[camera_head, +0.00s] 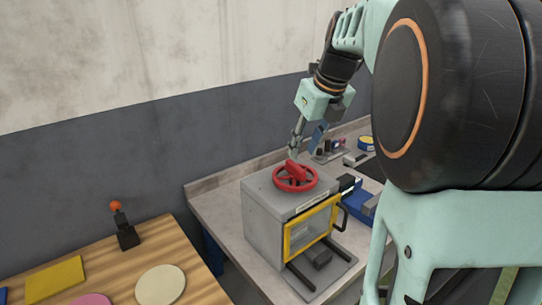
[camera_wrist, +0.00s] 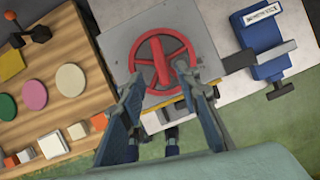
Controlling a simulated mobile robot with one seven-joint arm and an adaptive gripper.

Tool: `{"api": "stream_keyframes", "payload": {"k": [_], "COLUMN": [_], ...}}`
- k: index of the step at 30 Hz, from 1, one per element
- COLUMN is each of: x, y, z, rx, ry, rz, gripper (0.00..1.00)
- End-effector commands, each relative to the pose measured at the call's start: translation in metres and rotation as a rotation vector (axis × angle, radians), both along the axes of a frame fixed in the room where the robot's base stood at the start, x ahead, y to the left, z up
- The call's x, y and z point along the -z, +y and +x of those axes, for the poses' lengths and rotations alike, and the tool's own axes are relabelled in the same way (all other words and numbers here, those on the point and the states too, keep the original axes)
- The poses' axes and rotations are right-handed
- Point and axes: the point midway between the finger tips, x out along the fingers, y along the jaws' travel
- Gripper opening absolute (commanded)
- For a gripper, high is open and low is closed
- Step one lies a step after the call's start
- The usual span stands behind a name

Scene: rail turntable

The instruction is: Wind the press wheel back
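The press wheel (camera_head: 306,184) is red with a raised red bar across it. It lies flat on top of a grey box-shaped press (camera_head: 262,216) with a yellow-framed front window. In the wrist view the red wheel (camera_wrist: 145,65) shows a rim, spokes and the thicker bar (camera_wrist: 161,61). My gripper (camera_wrist: 158,81) is open, its two fingers spread apart over the near part of the wheel. In the head view my gripper (camera_head: 294,147) is close above the wheel's back edge. I cannot tell whether a finger touches the wheel.
A blue vise (camera_wrist: 262,40) stands right of the press on the grey bench (camera_head: 208,208). A wooden table (camera_head: 200,288) at left holds coloured discs, blocks and a lever with an orange knob (camera_head: 116,206). A black handle (camera_head: 343,217) sticks out from the press front.

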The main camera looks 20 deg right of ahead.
Motion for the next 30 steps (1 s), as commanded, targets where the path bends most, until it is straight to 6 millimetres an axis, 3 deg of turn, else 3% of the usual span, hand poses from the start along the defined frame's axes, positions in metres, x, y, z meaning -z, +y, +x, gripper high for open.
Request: {"api": "stream_keyframes", "payload": {"k": [3, 9, 15, 23, 30], "x": [0.024, 0.051, 0.062, 0.063, 0.063], "y": [0.003, 0.005, 0.006, 0.006, 0.006], "z": [0.009, 0.020, 0.025, 0.026, 0.025], "rx": [-0.002, -0.001, -0.001, -0.001, -0.001], "ry": [0.004, 0.002, 0.000, -0.001, -0.001], "rz": [0.001, 0.001, 0.000, -0.001, 0.000], "gripper": [0.30, 0.30, 0.30, 0.30, 0.04]}}
